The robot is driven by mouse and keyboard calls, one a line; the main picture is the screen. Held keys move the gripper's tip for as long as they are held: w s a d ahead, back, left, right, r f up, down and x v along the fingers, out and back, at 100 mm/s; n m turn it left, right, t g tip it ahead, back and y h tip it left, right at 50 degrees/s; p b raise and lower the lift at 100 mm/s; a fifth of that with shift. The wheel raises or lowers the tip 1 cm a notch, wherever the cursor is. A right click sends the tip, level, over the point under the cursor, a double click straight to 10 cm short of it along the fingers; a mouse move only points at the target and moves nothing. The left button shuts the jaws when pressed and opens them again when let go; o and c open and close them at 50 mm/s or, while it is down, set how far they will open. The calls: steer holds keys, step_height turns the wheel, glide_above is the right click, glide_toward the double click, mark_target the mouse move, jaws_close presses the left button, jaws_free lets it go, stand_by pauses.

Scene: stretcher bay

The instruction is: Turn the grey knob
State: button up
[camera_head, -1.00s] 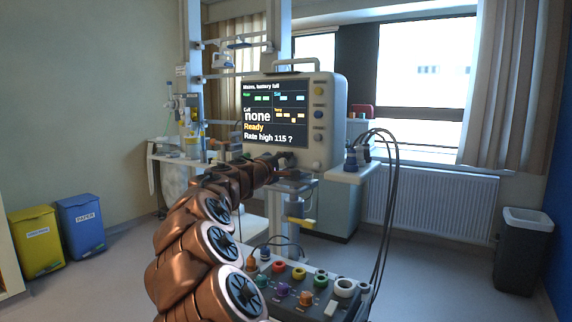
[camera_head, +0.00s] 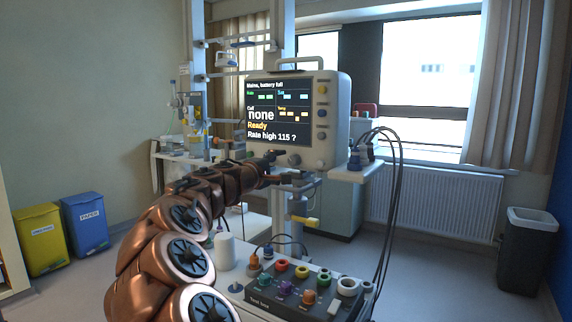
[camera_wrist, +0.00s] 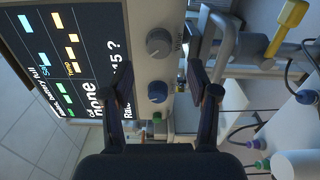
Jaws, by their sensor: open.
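The monitor (camera_head: 338,120) stands on a pole mount, its screen lit. The grey knob (camera_wrist: 159,42) is on the monitor's face below the screen, beside a printed label. In the head view the grey knob (camera_head: 294,159) shows just right of my gripper (camera_head: 274,157). In the wrist view my gripper (camera_wrist: 158,76) is open and empty. Its fingertips point at the panel, and the grey knob lies just beyond them, towards the picture's top. A dark blue knob (camera_wrist: 157,91) sits between the fingers. I cannot tell whether either finger touches the panel.
A green connector (camera_wrist: 157,116) is beside the blue knob. A yellow-handled lever (camera_head: 305,220) is under the monitor. Black cables (camera_head: 399,190) hang at right. A box with coloured sockets (camera_head: 282,305) and a white cylinder (camera_head: 224,251) are below. Bins stand on both sides.

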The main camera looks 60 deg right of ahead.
steer(key=a, duration=0.6)
steer(key=shift+s+a, duration=0.15)
steer(key=shift+a, duration=0.05)
stand_by(0.4)
steer(key=s+a+f+y+p, duration=0.3)
steer(key=s+a+f+y, duration=0.3)
steer(key=a, duration=0.9)
steer(key=s+a+f+g+y+p, duration=0.1)
steer(key=s+a+f+y+p, duration=0.2)
steer(key=s+a+f+y, duration=0.3)
steer(key=s+a+f+m+g+y+p, duration=0.1)
steer(key=s+a+f+y, duration=0.5)
steer(key=s+a+f, duration=0.6)
steer(key=s+a+p, duration=0.1)
steer(key=a, duration=1)
steer(key=shift+s+a+f+p, duration=0.15)
steer(key=shift+s+a+p, duration=0.25)
